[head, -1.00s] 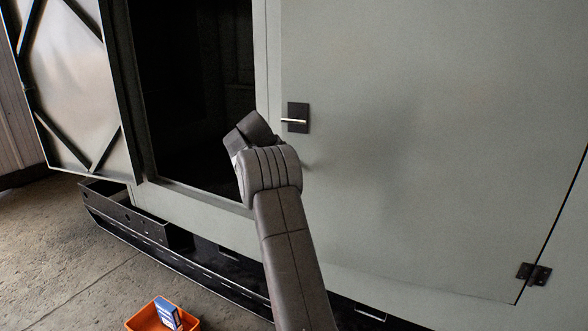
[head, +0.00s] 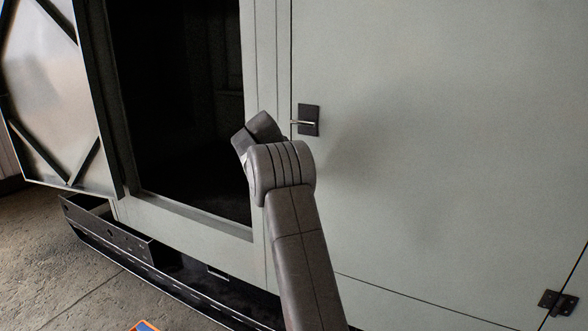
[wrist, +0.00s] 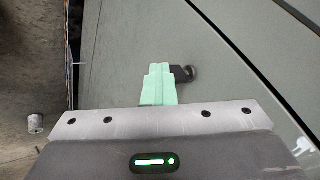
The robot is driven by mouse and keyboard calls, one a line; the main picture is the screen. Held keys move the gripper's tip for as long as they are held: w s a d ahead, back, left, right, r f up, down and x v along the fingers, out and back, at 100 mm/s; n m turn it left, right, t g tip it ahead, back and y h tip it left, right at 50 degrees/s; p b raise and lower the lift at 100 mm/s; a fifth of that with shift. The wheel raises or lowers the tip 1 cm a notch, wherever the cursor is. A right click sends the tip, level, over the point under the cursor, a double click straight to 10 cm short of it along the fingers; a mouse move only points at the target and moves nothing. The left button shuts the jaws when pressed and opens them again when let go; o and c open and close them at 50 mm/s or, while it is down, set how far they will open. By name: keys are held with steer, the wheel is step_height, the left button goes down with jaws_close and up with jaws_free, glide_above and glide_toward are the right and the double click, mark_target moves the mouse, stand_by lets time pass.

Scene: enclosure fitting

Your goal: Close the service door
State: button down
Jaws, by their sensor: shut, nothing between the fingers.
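The enclosure has a grey-green door (head: 420,150) on the right, with a dark plate and silver lever handle (head: 308,121) near its left edge and a hinge at its lower right. This door looks flush or nearly flush with its frame; a small gap cannot be ruled out. To its left is a dark opening (head: 185,110), and an open door (head: 52,85) with black bracing stands at the far left. My gripper (wrist: 160,72) shows pale green fingers, shut and empty, over a grey-green panel, beside a dark fitting (wrist: 184,73). In the head view my wrist hides the fingers.
A black base rail (head: 150,275) with an open end box (head: 105,228) runs under the enclosure. The orange bin (head: 143,326) barely shows at the bottom edge. Concrete floor (head: 55,285) lies clear at lower left. A small white cylinder (wrist: 35,123) lies on the floor.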

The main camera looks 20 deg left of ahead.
steer(key=shift+w+d+r+t, duration=0.15)
steer(key=shift+w+r, duration=0.15)
steer(key=shift+r, duration=0.15)
steer(key=shift+w+r+t, duration=0.15)
steer(key=shift+w+r, duration=0.15)
steer(key=shift+r, duration=0.15)
steer(key=s+f+b+v, duration=0.1)
steer(key=v, duration=1.2)
steer(key=shift+a+b, duration=0.3)
steer(key=w+p+x, duration=0.1)
steer(key=x, duration=1.1)
steer(key=shift+w, duration=0.25)
steer(key=shift+r, duration=0.15)
